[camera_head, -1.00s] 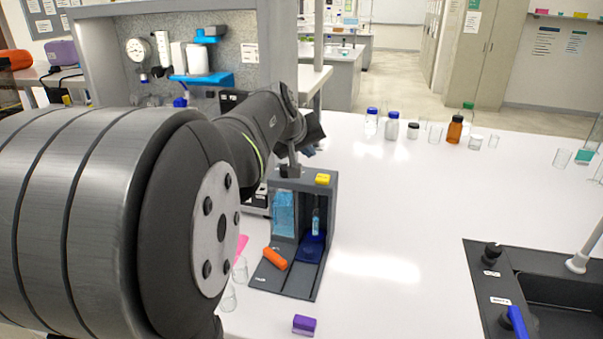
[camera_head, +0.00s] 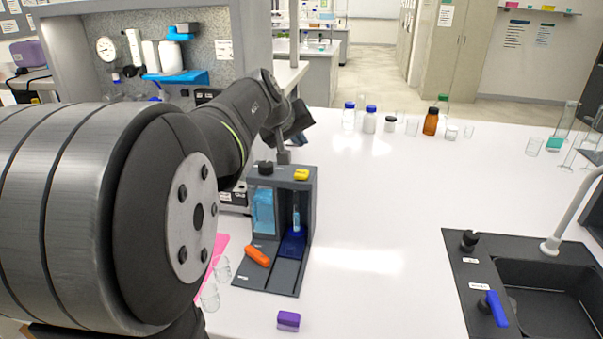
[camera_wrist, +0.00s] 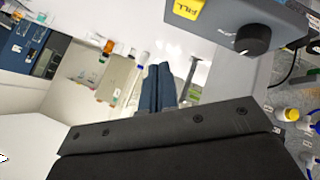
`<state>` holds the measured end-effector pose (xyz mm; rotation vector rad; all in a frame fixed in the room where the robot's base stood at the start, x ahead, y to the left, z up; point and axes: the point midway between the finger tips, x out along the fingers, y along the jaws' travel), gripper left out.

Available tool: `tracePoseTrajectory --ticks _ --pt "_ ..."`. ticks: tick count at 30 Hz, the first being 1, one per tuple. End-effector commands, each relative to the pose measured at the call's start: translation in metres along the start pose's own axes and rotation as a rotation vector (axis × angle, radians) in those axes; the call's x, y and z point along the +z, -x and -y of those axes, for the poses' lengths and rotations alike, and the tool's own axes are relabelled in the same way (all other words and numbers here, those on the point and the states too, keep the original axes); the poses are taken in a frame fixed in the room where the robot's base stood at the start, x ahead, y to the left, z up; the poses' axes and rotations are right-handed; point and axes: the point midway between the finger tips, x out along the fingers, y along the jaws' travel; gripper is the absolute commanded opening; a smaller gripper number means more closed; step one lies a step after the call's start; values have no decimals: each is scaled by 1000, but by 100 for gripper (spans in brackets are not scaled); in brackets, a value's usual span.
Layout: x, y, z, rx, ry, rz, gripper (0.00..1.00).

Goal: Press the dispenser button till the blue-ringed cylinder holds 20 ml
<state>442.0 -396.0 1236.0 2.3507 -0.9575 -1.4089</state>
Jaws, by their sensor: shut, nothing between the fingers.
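The grey dispenser (camera_head: 308,215) stands on the white bench. Its yellow button (camera_head: 301,174) is on top at the right, and the wrist view shows the same button (camera_wrist: 186,8), marked FILL, at the top edge. A black knob (camera_head: 265,167) is on top at the left; it also shows in the wrist view (camera_wrist: 253,39). A slim cylinder (camera_head: 296,220) with blue in it stands upright in the right bay; its liquid level is too small to read. My gripper (camera_wrist: 160,72) is shut and empty, apart from the button.
A blue reservoir (camera_head: 263,212) fills the left bay. An orange object (camera_head: 257,255) lies on the dispenser's base. Clear beakers (camera_head: 210,296) and a purple block (camera_head: 288,320) are in front. Bottles (camera_head: 370,120) line the back; a sink (camera_head: 540,290) is at right. The bench between is clear.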

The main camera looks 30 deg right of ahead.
Motion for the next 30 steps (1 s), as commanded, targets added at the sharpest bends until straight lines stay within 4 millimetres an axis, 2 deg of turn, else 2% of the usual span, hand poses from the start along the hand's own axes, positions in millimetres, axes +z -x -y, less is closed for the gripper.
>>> tracePoseTrajectory --ticks 3,12,30 --pt "10 -14 10 -1 1 3 0" --pt "26 -36 26 0 1 2 0" --pt "30 -40 29 0 0 0 0"
